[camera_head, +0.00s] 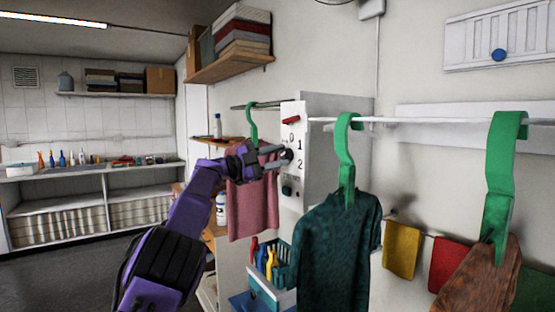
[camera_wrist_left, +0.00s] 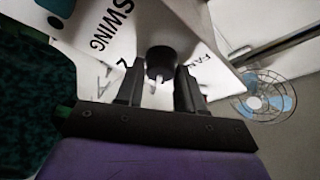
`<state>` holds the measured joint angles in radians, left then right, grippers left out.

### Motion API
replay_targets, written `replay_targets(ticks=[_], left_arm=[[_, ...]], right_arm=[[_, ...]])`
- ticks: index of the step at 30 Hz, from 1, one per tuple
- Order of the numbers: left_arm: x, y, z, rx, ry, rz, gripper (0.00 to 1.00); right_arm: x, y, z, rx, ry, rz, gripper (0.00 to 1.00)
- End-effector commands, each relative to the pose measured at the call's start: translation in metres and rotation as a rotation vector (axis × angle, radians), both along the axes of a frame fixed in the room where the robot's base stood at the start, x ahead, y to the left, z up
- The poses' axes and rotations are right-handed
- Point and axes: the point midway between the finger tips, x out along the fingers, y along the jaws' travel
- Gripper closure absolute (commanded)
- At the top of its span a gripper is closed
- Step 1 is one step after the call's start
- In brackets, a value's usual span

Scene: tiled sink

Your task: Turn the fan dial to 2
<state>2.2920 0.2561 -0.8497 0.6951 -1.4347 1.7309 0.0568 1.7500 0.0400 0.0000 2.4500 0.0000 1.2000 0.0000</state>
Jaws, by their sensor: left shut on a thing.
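The white control panel (camera_head: 301,183) stands in the middle of the head view, with the numbers 0, 1 and 2 on its face. The dark fan dial (camera_head: 288,155) sits left of these numbers. In the left wrist view the round black dial (camera_wrist_left: 160,61) shows beside the lettering FAN, with a small pale part sticking out. My left gripper (camera_head: 281,158) reaches the panel from the left and is shut on this dial, its fingers (camera_wrist_left: 158,82) on either side. Which number the dial points to is unclear. My right gripper is not in view.
A red switch (camera_head: 291,120) is above the dial and a dark green knob (camera_head: 288,188) below. A pink cloth (camera_head: 254,207) hangs close behind my left gripper. A dark green shirt (camera_head: 338,245) hangs at right. A fan (camera_wrist_left: 264,98) shows in the wrist view.

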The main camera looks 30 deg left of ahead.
Motion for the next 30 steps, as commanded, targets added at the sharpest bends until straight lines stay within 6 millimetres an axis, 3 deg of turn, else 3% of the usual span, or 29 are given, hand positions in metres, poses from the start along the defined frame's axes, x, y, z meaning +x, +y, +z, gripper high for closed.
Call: replay_targets(ticks=[30], left_arm=[[0.001, 0.001, 0.002, 0.847, -0.341, -0.003, 0.93]], right_arm=[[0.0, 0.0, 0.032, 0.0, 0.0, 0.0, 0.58]])
